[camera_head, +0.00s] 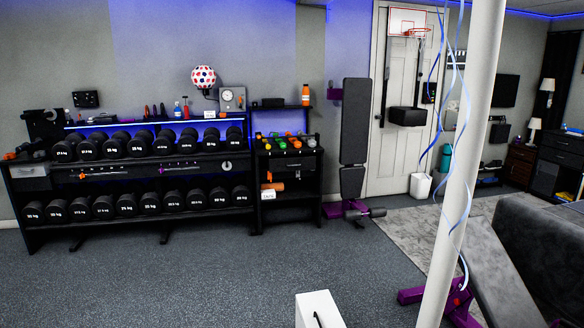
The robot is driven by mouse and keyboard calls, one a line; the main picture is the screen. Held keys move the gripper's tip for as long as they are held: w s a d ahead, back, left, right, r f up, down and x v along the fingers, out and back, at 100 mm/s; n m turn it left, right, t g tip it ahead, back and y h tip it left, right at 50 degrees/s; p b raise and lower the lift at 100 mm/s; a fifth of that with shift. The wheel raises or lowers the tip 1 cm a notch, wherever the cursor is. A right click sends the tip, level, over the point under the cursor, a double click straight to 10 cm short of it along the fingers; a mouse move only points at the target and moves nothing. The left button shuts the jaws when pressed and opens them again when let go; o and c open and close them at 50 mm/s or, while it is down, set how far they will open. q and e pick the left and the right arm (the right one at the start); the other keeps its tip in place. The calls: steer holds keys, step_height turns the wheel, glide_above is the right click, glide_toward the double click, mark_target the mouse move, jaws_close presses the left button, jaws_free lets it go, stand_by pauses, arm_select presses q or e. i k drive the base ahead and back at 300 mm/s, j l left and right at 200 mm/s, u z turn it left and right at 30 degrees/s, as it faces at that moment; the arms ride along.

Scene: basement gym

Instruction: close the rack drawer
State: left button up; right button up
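A long black dumbbell rack (140,169) stands against the back wall at the left, with two rows of black dumbbells. At its left end, under the upper row, is a small grey drawer (30,171) with a light front. The drawer front seems to stand a little forward of the rack, but from here I cannot tell how far it is open. Neither of my grippers is in view, and nothing of mine is near the drawer.
Grey floor (200,280) in front of the rack is clear. A smaller shelf unit (288,184) joins the rack's right end, beside an upright bench (355,130). A white pole (462,160) with blue ribbons and a tilted grey bench pad (485,270) stand at the right.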

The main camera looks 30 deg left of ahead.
mark_target(301, 162)
steer(key=i+j+u, duration=0.4)
steer(key=j, duration=0.2)
steer(key=i+j+u, duration=0.3)
steer(key=j+u, duration=0.15)
steer(key=j, duration=0.15)
steer(key=i+j+u, duration=0.6)
steer(key=i+u, duration=0.25)
steer(key=i+z, duration=0.15)
steer(key=i, duration=0.9)
steer(key=i+j+z, duration=0.1)
steer(key=i, duration=1)
steer(key=i+l+z, duration=0.1)
steer(key=i+z, duration=0.7)
steer(key=i+j+z, duration=0.25)
steer(key=i+z, duration=0.2)
steer(key=i, duration=0.1)
